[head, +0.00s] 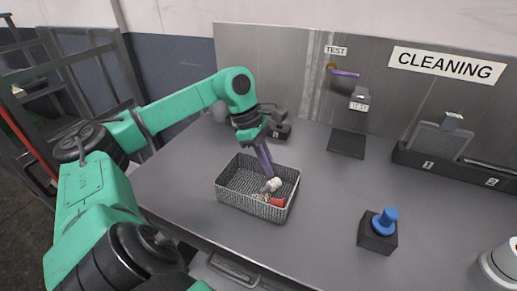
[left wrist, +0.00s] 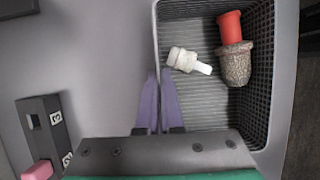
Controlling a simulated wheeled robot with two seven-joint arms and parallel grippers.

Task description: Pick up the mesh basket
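The mesh basket (head: 228,197) is a dark grey woven-wire box standing on the grey table. In it lie a white fitting (head: 271,185), a red part (head: 277,202) and a rough grey-brown part beside them. My left gripper (head: 268,170) reaches down to the basket's far wall. In the left wrist view, its purple fingers (left wrist: 161,78) stand close together, one on each side of the basket's wall (left wrist: 156,35), with only a narrow gap between them. They look shut on that wall. The basket sits level. My right gripper does not show.
A black box with a blue knob (head: 382,230) stands right of the basket. A dark flat pad (head: 347,143) lies behind. A numbered dark rack (head: 440,165) stands under the CLEANING sign. A small numbered block (left wrist: 47,130) is near the gripper. Table between basket and knob is clear.

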